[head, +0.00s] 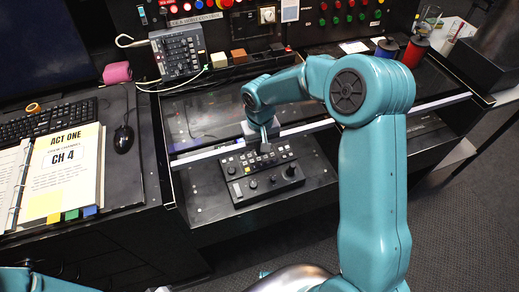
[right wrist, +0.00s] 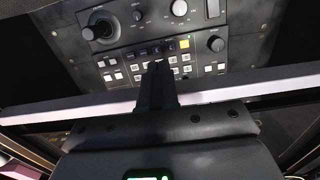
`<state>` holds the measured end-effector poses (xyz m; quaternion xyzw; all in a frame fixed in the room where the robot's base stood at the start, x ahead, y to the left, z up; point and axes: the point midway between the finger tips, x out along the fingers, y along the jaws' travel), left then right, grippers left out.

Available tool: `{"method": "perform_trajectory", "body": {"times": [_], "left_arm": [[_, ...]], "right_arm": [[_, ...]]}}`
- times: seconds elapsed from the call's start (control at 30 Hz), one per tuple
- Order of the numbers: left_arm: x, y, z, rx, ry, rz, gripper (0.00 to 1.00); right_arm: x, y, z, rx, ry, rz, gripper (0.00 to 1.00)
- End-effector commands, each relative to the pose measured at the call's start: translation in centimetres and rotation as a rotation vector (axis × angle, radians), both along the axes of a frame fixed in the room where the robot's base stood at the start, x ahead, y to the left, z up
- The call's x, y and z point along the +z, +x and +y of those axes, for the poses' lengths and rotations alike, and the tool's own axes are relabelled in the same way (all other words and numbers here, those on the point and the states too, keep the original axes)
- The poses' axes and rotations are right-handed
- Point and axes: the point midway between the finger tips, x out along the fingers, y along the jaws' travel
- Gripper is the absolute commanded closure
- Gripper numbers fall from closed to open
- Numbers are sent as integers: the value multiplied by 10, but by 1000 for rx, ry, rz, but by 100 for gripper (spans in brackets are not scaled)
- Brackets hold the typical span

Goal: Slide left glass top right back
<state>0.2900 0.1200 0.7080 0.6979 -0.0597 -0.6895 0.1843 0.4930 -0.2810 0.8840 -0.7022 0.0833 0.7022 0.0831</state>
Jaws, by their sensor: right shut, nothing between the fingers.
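The left glass top (head: 212,118) is a clear dark pane with a pale front rail (head: 205,153), set in the desk between the keyboard table and the right section. It lies back, leaving a button panel (head: 262,172) uncovered in front of its rail. My right gripper (head: 265,147) points down at the rail's near side, above the panel's back edge. In the right wrist view its fingers (right wrist: 158,85) are together and empty, crossing in front of the pale rail (right wrist: 225,88). Whether they touch the rail I cannot tell. My left gripper is out of view.
At left are a keyboard (head: 45,118), a mouse (head: 123,138) and an open binder (head: 65,175). A grey mixer (head: 181,52) with a cable stands behind the glass. Red and blue spools (head: 414,52) stand at back right. Floor at right is clear.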

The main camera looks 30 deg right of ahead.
Motion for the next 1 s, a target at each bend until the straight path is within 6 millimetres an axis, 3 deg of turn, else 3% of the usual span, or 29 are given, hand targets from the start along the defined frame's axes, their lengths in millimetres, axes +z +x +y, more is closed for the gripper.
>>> {"method": "perform_trajectory", "body": {"times": [0.43,1.0], "left_arm": [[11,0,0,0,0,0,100],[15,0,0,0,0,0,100]], "right_arm": [[2,31,-8,-1,-1,-5,100],[2,42,-10,-1,-1,-4,100]]}}
